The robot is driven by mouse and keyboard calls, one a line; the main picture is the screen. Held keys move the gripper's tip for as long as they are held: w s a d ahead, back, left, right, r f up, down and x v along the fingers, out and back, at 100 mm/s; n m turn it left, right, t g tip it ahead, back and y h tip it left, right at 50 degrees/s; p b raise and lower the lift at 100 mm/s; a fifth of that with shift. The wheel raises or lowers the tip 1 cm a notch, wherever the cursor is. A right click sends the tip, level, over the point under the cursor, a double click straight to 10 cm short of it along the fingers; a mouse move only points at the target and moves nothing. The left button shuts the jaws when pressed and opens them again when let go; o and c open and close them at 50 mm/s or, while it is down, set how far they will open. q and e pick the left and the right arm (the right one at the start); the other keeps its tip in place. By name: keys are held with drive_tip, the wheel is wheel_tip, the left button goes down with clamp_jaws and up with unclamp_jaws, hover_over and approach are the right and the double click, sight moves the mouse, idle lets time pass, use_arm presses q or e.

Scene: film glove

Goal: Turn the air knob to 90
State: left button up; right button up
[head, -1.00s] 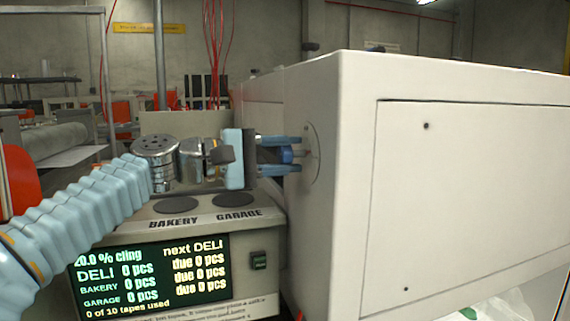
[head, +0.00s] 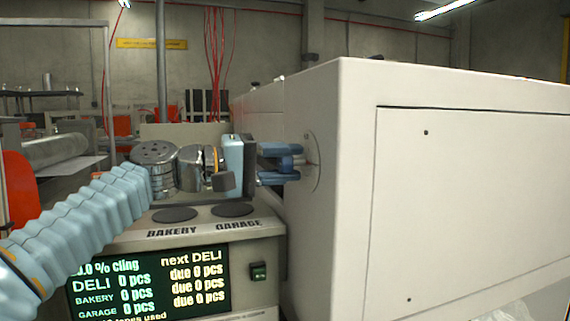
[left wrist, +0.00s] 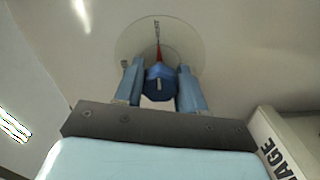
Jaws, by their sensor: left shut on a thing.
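The dial plate is seen edge-on in the head view (head: 312,160). My left gripper (head: 290,163) is shut on the knob, one finger on each side; it also shows in the left wrist view (left wrist: 160,88). I cannot read the dial's numbers. My right gripper is in neither view.
The large white cabinet (head: 450,200) fills the right side.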

use_arm(q)
drive_tip(key=shift+d+f, duration=0.1)
drive_tip(key=shift+f, duration=0.05)
drive_tip(key=o, duration=1.1)
drive_tip(key=shift+c, duration=0.2)
drive_tip(key=b+v, duration=0.1)
drive_tip(key=v, duration=1.3)
